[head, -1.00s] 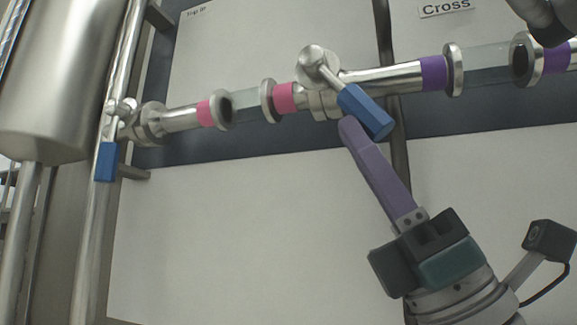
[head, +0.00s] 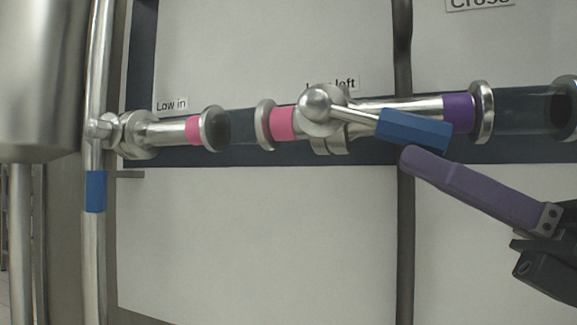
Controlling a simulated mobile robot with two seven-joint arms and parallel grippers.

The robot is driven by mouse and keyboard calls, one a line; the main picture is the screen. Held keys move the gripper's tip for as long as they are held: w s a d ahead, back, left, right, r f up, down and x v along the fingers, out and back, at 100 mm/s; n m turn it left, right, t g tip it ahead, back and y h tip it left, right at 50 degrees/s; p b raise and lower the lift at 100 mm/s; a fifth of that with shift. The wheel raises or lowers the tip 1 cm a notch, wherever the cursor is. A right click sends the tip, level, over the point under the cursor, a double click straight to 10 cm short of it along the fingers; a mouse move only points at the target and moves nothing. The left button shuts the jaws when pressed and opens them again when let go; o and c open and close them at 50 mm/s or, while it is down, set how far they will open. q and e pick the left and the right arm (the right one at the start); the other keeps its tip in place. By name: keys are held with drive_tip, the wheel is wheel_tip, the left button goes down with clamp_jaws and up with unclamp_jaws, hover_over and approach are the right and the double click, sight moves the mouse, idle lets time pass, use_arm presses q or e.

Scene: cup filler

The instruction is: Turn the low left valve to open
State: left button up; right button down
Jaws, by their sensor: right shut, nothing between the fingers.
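The low left valve (head: 322,108) sits on the horizontal steel pipe, under a label reading "Low left" that it partly hides. Its blue handle (head: 414,130) points right and slightly down, nearly along the pipe. My right gripper (head: 412,160) has purple fingers, pressed together and empty. Its tip is just below the blue handle; I cannot tell whether it touches. My left gripper is out of view.
Another valve with a blue handle (head: 95,191) hanging down is at the left, near the label "Low in" (head: 171,104). A steel tank (head: 40,80) stands far left. A vertical post (head: 404,240) runs behind the pipe.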

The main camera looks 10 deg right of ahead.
sight(451, 133)
drive_tip(key=shift+s+d+r+p, duration=0.1)
drive_tip(key=shift+d+r+p, duration=0.15)
drive_tip(key=shift+r, duration=0.2)
drive_tip(key=shift+s+d+r+p, duration=0.1)
drive_tip(key=shift+r+p, duration=0.1)
drive_tip(key=shift+r, duration=0.2)
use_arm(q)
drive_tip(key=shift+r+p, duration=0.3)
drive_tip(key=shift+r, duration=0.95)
use_arm(e)
drive_tip(key=shift+s+d+r, duration=0.1)
drive_tip(key=shift+d+r, duration=0.05)
drive_tip(key=shift+r, duration=0.45)
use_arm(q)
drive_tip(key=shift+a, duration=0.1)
use_arm(e)
drive_tip(key=shift+s+r, duration=0.1)
drive_tip(key=shift+r, duration=0.05)
